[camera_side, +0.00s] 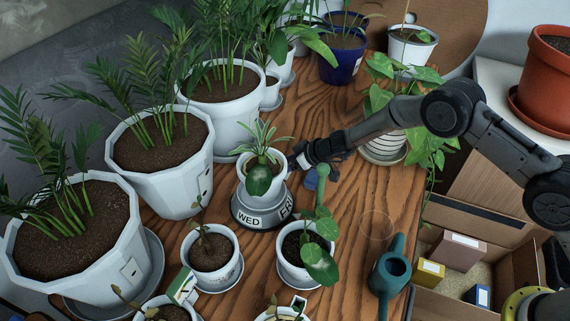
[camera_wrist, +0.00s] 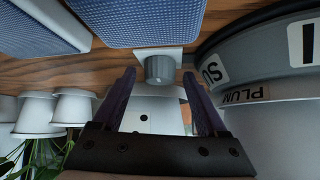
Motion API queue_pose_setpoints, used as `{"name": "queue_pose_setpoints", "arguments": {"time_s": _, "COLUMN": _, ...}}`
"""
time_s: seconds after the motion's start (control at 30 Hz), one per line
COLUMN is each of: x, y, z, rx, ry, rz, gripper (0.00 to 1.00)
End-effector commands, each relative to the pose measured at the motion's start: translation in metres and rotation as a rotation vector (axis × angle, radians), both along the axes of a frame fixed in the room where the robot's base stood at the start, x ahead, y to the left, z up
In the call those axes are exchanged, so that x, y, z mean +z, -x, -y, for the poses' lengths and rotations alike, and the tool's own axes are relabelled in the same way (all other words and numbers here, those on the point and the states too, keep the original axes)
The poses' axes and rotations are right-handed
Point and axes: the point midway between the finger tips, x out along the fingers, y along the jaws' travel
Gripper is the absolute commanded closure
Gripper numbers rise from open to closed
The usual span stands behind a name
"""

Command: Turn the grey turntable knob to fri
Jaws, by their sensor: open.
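The grey turntable (camera_side: 267,221) stands mid-table with day labels on its side. WED faces the side camera and a label that looks like FRI is at its right. A white pot (camera_side: 254,187) with a small spiky plant sits on it. My gripper (camera_side: 294,160) is just behind and right of this pot, apparently apart from it. In the wrist view my gripper (camera_wrist: 159,74) is open, with a small grey cylinder (camera_wrist: 159,69) on a pale plate seen between its fingers. The turntable (camera_wrist: 228,52) fills that view's right side, with part-cut labels.
A white pot with a leafy stem (camera_side: 291,268) stands close in front of the turntable. Another white pot (camera_side: 213,277) is front left, and large palm pots (camera_side: 180,186) crowd the left. A teal watering can (camera_side: 391,268) is at right. Bare wood (camera_side: 365,205) lies right of the turntable.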

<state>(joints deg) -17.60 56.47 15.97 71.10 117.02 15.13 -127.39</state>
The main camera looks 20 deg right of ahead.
Motion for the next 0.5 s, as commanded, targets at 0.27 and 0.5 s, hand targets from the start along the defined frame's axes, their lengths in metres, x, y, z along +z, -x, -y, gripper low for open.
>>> {"name": "queue_pose_setpoints", "arguments": {"time_s": 0.27, "x": 0.006, "y": 0.003, "z": 0.003, "rx": -0.001, "ry": 0.000, "rz": 0.001, "gripper": 0.25}}
{"name": "queue_pose_setpoints", "arguments": {"time_s": 0.5, "x": 0.026, "y": 0.019, "z": 0.015, "rx": -0.001, "ry": 0.001, "rz": 0.002, "gripper": 0.25}}
